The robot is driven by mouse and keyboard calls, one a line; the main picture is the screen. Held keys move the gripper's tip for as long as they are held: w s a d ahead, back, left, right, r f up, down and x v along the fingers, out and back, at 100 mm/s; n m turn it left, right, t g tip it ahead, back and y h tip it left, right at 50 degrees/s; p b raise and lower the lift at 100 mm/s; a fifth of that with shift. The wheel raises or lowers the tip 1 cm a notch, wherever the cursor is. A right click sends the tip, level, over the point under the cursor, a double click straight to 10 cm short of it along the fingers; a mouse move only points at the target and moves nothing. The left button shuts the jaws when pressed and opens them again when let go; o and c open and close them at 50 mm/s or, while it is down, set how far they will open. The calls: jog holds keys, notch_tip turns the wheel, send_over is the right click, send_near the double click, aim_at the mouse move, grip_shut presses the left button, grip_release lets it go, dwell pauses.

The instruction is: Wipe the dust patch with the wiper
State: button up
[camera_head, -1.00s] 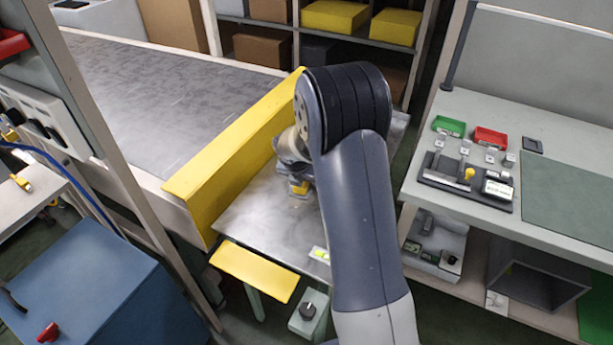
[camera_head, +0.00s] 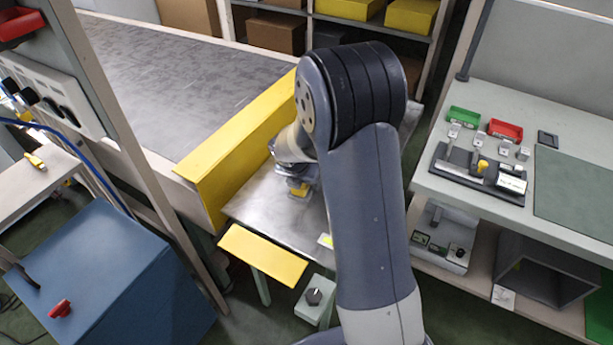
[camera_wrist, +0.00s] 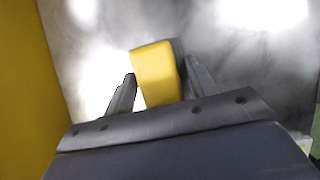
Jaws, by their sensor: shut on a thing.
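My gripper (camera_wrist: 157,90) is shut on the yellow wiper (camera_wrist: 157,70), which sits between its two dark fingers in the wrist view. In the head view the wiper (camera_head: 299,189) shows as a small yellow piece under my gripper (camera_head: 297,180), low over the grey metal table (camera_head: 258,208). I cannot tell whether it touches the surface. The metal fills the wrist view behind the wiper, with bright glare and darker smudges. I cannot make out a distinct dust patch; my arm hides part of the table.
A tall yellow guard (camera_head: 235,150) stands along the table's left side, between it and the conveyor (camera_head: 190,75). A yellow flap (camera_head: 262,257) is at the table's front edge. A workbench (camera_head: 490,205) with small bins stands to the right. A blue cabinet (camera_head: 110,275) is at the lower left.

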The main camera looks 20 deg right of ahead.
jog(key=shift+s+a+r, duration=0.1)
jog(key=shift+s+a, duration=0.65)
jog(key=shift+a, duration=0.05)
jog(key=shift+w+a, duration=0.5)
jog(key=shift+w+d+p, duration=0.9)
jog(key=shift+p, duration=0.3)
jog(key=shift+w+d+f, duration=0.2)
jog(key=shift+w+d, duration=0.15)
jog(key=shift+w+d+r+p, duration=0.15)
jog(key=shift+w+d+p, duration=0.25)
jog(key=shift+p, duration=0.35)
jog(key=shift+w+d+p, duration=1.8)
jog(key=shift+p, duration=0.1)
jog(key=shift+w+d+p, duration=0.9)
jog(key=shift+w+d, duration=0.25)
jog(key=shift+w, duration=0.05)
jog(key=shift+w+d+f, duration=0.2)
jog(key=shift+d, duration=0.05)
